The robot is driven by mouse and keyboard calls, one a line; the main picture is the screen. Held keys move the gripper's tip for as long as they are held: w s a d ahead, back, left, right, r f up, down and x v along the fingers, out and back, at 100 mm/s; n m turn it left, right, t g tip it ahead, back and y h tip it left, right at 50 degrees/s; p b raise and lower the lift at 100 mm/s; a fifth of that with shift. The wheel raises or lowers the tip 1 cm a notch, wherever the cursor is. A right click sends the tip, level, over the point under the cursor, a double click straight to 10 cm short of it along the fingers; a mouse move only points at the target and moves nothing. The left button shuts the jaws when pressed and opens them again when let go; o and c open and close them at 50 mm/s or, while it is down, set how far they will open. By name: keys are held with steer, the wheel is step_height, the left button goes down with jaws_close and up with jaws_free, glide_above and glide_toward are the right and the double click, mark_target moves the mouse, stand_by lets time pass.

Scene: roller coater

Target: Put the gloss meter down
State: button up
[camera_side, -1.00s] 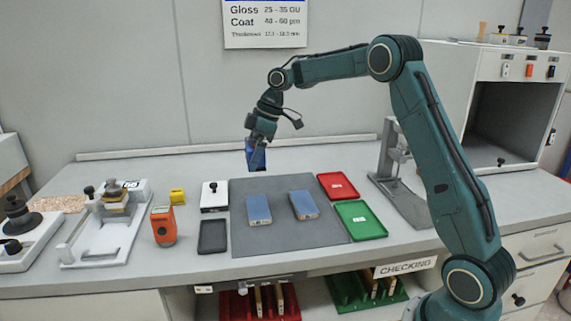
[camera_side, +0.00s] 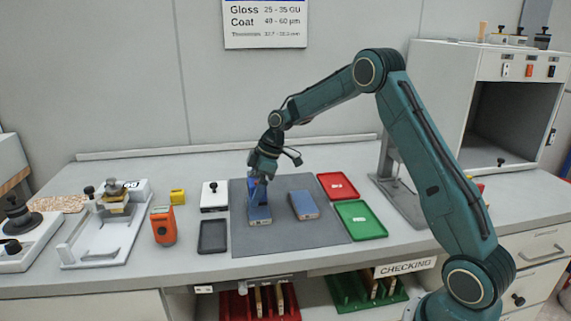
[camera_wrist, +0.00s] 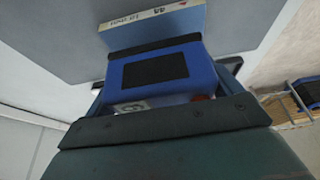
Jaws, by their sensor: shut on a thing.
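The gloss meter is a blue box (camera_side: 256,190) with a dark screen; it fills the middle of the wrist view (camera_wrist: 190,62). My gripper (camera_side: 259,180) is shut on it and points down over the grey mat (camera_side: 290,233). The meter is at the left blue-faced panel (camera_side: 260,214), hiding its rear part in the side view. I cannot tell whether it touches the panel. In the wrist view the panel's pale, lettered edge (camera_wrist: 150,24) shows beyond the meter. A second blue-faced panel (camera_side: 303,205) lies to the right on the mat.
A red tray (camera_side: 337,186) and a green tray (camera_side: 360,219) lie right of the mat. A dark tray (camera_side: 213,236), a white block (camera_side: 214,196) and an orange handheld device (camera_side: 164,226) stand left. A grey stand (camera_side: 388,165) rises at the back right.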

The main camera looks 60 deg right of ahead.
steer(key=shift+f, duration=1.45)
steer(key=shift+f, duration=0.1)
steer(key=o, duration=1)
steer(key=shift+o, duration=0.2)
steer(key=v, duration=1.2)
steer(key=shift+a, duration=0.1)
